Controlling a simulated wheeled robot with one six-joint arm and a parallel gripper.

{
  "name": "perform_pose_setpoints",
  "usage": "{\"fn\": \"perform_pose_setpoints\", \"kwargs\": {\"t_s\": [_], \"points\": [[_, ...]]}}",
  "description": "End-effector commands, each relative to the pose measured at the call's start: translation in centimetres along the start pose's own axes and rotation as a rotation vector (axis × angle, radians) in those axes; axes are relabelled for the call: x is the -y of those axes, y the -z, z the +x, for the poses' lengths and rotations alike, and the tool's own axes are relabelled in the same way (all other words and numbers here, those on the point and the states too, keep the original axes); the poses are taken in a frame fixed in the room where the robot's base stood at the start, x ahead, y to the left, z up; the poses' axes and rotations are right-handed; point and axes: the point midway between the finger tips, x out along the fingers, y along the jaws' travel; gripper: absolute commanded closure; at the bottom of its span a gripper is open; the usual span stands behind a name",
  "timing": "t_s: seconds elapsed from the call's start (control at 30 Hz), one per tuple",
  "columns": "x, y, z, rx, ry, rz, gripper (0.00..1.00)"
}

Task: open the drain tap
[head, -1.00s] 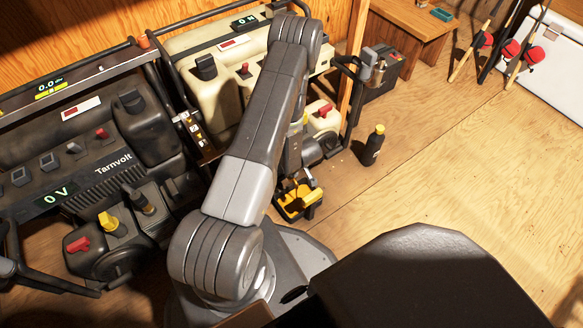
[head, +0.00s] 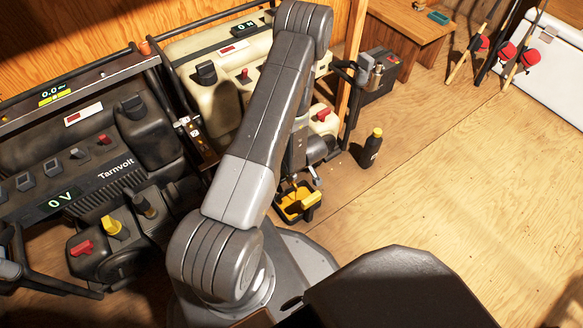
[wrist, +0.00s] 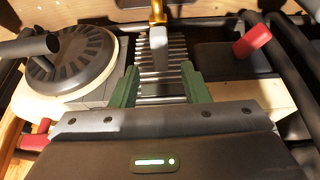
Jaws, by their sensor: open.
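In the wrist view a small tap with a brass body (wrist: 158,12) and a flat grey lever (wrist: 159,48) shows at the top middle, in front of ribbed metal fins. I take this to be the drain tap. My gripper (wrist: 160,78) has two green fingers, spread apart with a clear gap. The lever lies ahead of the gap, in line with it; I see no finger touching it. In the head view my arm hides most of the gripper and the tap, beside the cream generator (head: 190,60).
A black tray with yellow inside (head: 299,203) stands on the floor below. A dark bottle (head: 371,150) stands to the right. A red lever (wrist: 252,40) and a black round cap (wrist: 70,60) flank the gripper.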

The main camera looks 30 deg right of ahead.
Motion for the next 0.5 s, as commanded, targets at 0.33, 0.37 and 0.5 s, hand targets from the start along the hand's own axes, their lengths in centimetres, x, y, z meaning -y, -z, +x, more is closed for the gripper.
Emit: {"fn": "perform_pose_setpoints", "kwargs": {"t_s": [0.33,0.37,0.5], "points": [[0.0,0.1,-6.6,0.0,0.0,0.0,0.58],[0.0,0.0,-6.8,0.001,0.0,-0.001,0.58],[0.0,0.0,-7.3,0.001,0.0,-0.002,0.58]]}}
